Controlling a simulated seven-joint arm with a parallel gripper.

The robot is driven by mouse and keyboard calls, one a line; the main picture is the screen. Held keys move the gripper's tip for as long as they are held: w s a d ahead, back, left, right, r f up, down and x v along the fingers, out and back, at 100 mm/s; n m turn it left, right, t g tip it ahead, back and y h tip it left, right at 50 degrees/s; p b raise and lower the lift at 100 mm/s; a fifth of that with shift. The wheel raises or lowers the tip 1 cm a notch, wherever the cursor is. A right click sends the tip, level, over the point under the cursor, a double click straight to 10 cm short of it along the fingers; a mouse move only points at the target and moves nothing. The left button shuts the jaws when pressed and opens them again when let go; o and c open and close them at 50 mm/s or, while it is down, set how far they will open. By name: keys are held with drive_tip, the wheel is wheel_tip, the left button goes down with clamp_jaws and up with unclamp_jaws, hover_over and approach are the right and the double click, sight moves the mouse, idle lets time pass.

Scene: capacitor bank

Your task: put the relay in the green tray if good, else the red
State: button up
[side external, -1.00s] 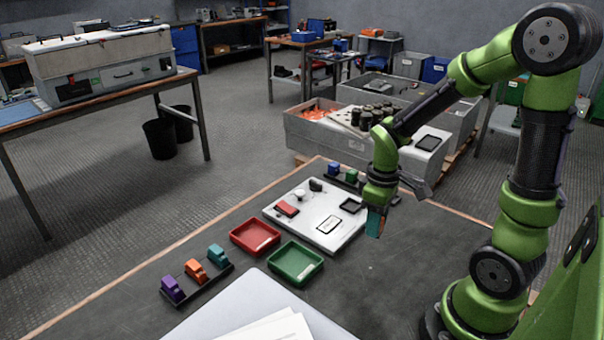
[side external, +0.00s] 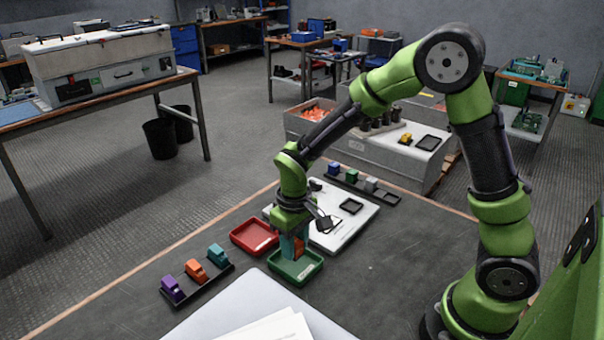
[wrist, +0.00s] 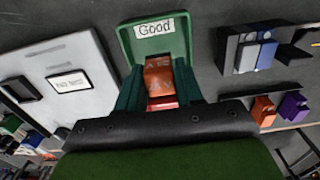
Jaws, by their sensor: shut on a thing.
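My gripper (side external: 291,255) is over the green tray (side external: 312,273), shut on an orange relay (side external: 299,249). In the wrist view the relay (wrist: 158,76) sits between my two teal fingers, in front of the green tray (wrist: 181,22), whose label reads "Good". I cannot tell whether the relay touches the tray floor. The red tray (side external: 240,238) is just left of the green one and looks empty in the side view. A white test board (side external: 350,225) lies behind the trays; a small display (wrist: 72,83) on it shows text too blurred to read surely.
A black rack (side external: 228,270) with purple, orange and teal blocks stands left of the trays. Another rack (side external: 384,195) with blue, green and grey blocks is behind the board. A light panel with papers (side external: 265,325) is at the front. The dark table (side external: 400,260) is clear at right.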

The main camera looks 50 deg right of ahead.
drive_tip(key=shift+f, duration=1.4)
drive_tip(key=shift+f, duration=0.15)
drive_tip(key=o, duration=0.7)
drive_tip(key=shift+o, duration=0.2)
wheel_tip(320, 180, up, 12)
drive_tip(key=shift+r, duration=0.1)
drive_tip(key=s+d+r+m+t+y, duration=0.2)
drive_tip(key=s+r+m+t, duration=0.2)
drive_tip(key=s+r+t, duration=0.3)
drive_tip(key=s+r, duration=0.3)
drive_tip(key=s, duration=0.3)
drive_tip(key=shift+s+d+r, duration=0.15)
drive_tip(key=shift+d+r, duration=0.2)
drive_tip(key=shift+r, duration=0.05)
